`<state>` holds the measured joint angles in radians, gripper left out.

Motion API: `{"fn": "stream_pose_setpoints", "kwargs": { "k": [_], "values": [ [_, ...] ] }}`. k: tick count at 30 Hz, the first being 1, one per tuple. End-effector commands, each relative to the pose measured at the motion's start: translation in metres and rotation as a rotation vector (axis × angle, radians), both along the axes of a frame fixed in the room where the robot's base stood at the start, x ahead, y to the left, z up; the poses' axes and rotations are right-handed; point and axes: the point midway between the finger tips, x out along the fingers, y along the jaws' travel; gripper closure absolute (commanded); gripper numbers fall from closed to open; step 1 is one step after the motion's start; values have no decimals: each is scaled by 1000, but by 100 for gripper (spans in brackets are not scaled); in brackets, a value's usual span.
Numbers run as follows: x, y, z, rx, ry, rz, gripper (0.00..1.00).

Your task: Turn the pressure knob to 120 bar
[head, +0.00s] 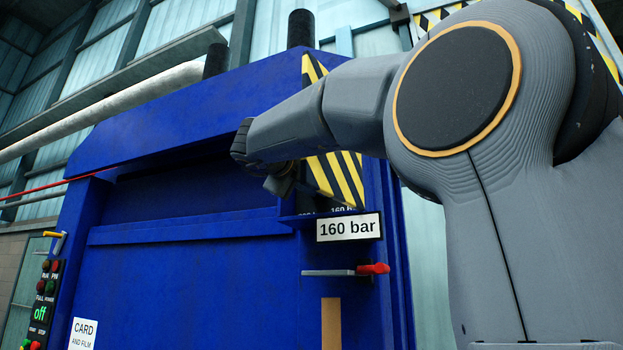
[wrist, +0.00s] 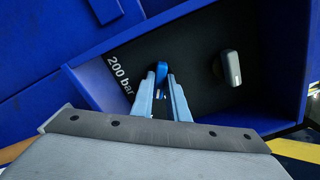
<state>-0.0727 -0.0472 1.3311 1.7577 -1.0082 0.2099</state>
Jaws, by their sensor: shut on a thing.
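In the wrist view, a blue knob (wrist: 161,68) stands on a black panel (wrist: 200,36) inside a blue recess. My gripper (wrist: 161,77) is shut on this knob, with one light-blue finger on each side of it. White lettering (wrist: 119,76) on the panel, left of the knob, reads "200 bar", slanted in this view. In the head view, a white sign (head: 348,227) on the blue machine reads "160 bar". My arm reaches to the machine there, and the knob and fingertips are hidden. The knob's pointing direction against the scale cannot be told.
A second, grey knob (wrist: 231,68) stands on the panel to the right. Blue recess walls frame the panel closely. A red-tipped lever (head: 373,268) sits below the sign. A control panel (head: 41,308) showing "off" and a "CARD AND FILM" sign (head: 83,333) are at lower left.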

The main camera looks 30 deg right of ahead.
Motion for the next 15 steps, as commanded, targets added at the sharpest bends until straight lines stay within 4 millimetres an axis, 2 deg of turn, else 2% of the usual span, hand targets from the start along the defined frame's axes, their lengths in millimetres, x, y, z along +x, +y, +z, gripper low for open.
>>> {"fn": "stream_pose_setpoints", "kwargs": {
  "k": [15],
  "values": [
    [0, 0, 1, -253, 326, 0, 100]
  ]
}}
